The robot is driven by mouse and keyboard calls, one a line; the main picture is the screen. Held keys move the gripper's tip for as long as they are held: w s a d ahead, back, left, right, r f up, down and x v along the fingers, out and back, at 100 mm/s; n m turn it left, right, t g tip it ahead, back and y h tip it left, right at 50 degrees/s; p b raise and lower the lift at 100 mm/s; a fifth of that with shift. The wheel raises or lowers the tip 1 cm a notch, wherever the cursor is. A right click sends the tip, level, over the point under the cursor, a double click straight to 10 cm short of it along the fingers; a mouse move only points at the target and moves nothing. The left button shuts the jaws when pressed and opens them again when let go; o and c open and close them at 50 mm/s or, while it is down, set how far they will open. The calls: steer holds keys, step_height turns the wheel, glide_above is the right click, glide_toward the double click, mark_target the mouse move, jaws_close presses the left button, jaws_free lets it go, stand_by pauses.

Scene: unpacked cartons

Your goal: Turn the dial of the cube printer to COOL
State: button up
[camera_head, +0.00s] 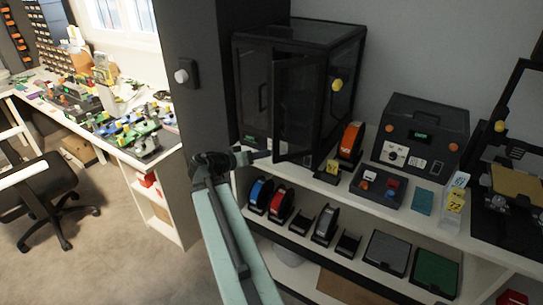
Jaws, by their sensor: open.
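A tall black glass-sided enclosure (283,38), probably the cube printer, stands on the shelf top. Its dark front door (291,110) appears swung partly open. A yellow knob (337,85) shows at its right side. I cannot tell for certain which machine is the cube printer. My gripper (262,154) is open, small and dark, at the enclosure's lower front, left of the door's bottom edge. Contact there is unclear.
A lower shelf holds spools and bins.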

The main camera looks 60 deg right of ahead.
steer(key=b+x, duration=0.2)
steer(key=x, duration=0.4)
steer(key=shift+w+f, duration=0.1)
steer(key=shift+f, duration=0.05)
steer(key=shift+d+f, duration=0.15)
steer(key=shift+d, duration=0.5)
steer(key=shift+c, duration=0.3)
jaws_close()
